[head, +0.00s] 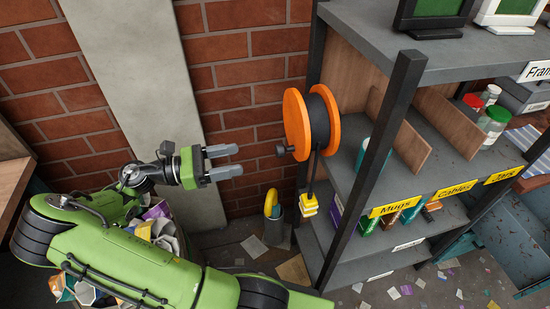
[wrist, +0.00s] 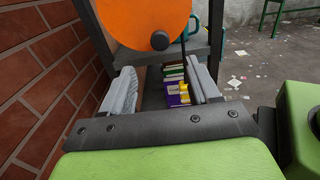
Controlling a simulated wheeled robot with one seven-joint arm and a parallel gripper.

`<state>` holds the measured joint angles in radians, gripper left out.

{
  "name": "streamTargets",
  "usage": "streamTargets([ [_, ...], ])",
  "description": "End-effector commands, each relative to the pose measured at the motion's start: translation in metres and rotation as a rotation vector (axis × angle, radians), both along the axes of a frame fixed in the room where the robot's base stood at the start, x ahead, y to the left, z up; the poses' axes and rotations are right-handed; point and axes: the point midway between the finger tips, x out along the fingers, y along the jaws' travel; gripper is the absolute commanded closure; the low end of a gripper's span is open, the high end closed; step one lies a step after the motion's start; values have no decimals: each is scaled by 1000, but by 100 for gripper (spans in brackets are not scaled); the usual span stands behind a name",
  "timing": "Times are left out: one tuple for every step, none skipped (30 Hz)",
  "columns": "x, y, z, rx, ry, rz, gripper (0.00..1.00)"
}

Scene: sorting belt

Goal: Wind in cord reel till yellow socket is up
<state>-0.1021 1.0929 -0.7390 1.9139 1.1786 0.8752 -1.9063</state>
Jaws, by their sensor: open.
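The cord reel (head: 297,123) has orange flanges and dark cord, and is mounted on the left side of the shelf unit. Its small dark crank knob (head: 283,149) sticks out to the left. The cord hangs down from the reel to the yellow socket (head: 309,207), which is well below the reel. My gripper (head: 229,161) is open and empty, to the left of the knob and apart from it. In the wrist view the orange reel face (wrist: 145,15) and its knob (wrist: 160,40) are ahead, above the gap between my fingers (wrist: 160,88).
The grey shelf unit (head: 399,120) stands at right, with jars, boxes and yellow labels. A brick wall (head: 250,60) is behind. A dark container with a yellow handle (head: 277,222) stands on the floor below. Paper scraps litter the floor.

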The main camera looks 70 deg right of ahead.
Motion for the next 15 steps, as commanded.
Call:
streamTargets([
  [-13,-6,-6,4,-1,-7,39],
  [-19,-10,-7,5,-2,-6,39],
  [-28,-16,-7,3,-2,-7,39],
  [-35,-19,-6,4,-1,-7,39],
  [-41,-23,-7,4,-1,-6,39],
  [-50,-28,-7,4,-1,-6,39],
  [-56,-32,-7,5,-2,-5,39],
  [-63,-36,-7,5,-2,-6,39],
  [-71,-41,-7,4,-2,-6,39],
  [-77,-45,-6,4,-1,-6,39],
  [-82,-48,-6,3,-2,-5,39],
  [-89,-51,-6,4,-1,-4,39],
  [-93,-54,-6,4,-1,-3,39],
  [-96,-57,-5,5,-1,-3,39],
  [-100,-59,-5,5,-1,-3,39],
])
